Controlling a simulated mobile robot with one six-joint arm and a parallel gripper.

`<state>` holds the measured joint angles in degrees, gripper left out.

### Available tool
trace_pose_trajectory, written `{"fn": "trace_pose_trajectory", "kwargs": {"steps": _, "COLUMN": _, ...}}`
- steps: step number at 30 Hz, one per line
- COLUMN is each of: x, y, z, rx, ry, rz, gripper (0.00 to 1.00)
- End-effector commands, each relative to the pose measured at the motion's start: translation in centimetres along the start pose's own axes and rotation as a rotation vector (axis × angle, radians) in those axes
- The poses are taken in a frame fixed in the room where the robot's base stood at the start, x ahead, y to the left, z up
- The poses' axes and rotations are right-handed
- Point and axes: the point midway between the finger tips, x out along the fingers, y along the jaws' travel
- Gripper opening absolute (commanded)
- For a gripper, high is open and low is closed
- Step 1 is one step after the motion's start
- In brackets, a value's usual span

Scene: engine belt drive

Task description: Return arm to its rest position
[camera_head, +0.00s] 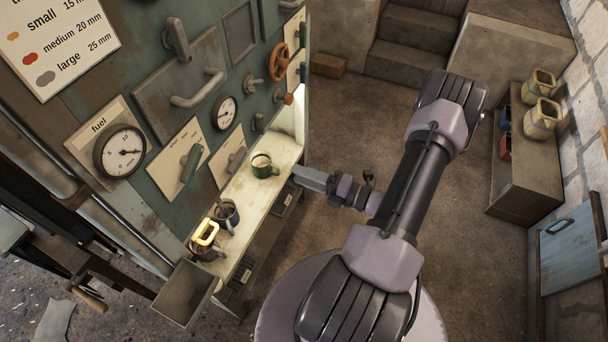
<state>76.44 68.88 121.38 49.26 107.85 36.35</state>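My arm rises from my base at the bottom middle and bends at an elbow at the upper right. Its wrist points left toward the lit shelf of the machine panel. My gripper (312,178) is at the end of the wrist, just right of the shelf edge and near a green mug. It looks like a grey block from here, and its fingertips are too small to tell open from shut. I see nothing clearly held in it.
The shelf (245,200) holds the green mug (265,166), a dark mug (226,214) and a container with a yellow rim (205,236). An open metal bin (185,293) hangs at its near end. A cabinet (527,170) with pots stands right.

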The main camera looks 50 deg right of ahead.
Motion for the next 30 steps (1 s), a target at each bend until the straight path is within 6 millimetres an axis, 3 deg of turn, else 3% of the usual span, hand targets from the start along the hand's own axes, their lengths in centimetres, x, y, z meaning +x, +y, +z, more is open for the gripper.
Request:
{"fn": "trace_pose_trajectory", "kwargs": {"steps": 14, "x": -0.2, "y": 0.1, "z": -0.1, "rx": -0.006, "ry": 0.008, "rz": 0.000, "gripper": 0.40}}
{"fn": "trace_pose_trajectory", "kwargs": {"steps": 17, "x": 1.6, "y": 1.5, "z": -1.4, "rx": -0.137, "ry": 0.143, "rz": -0.004, "gripper": 0.40}}
{"fn": "trace_pose_trajectory", "kwargs": {"steps": 20, "x": 5.1, "y": 5.0, "z": -6.3, "rx": -0.485, "ry": 0.487, "rz": 0.016, "gripper": 0.40}}
{"fn": "trace_pose_trajectory", "kwargs": {"steps": 22, "x": 6.4, "y": 7.2, "z": -11.1, "rx": -0.805, "ry": 0.775, "rz": 0.066, "gripper": 0.40}}
{"fn": "trace_pose_trajectory", "kwargs": {"steps": 24, "x": 6.4, "y": 8.7, "z": -15.5, "rx": -1.136, "ry": 1.039, "rz": 0.146, "gripper": 0.40}}
{"fn": "trace_pose_trajectory", "kwargs": {"steps": 27, "x": 5.1, "y": 9.9, "z": -20.4, "rx": -1.631, "ry": 1.365, "rz": 0.307, "gripper": 0.40}}
{"fn": "trace_pose_trajectory", "kwargs": {"steps": 30, "x": 3.5, "y": 10.6, "z": -23.2, "rx": -2.148, "ry": 1.604, "rz": 0.510, "gripper": 0.40}}
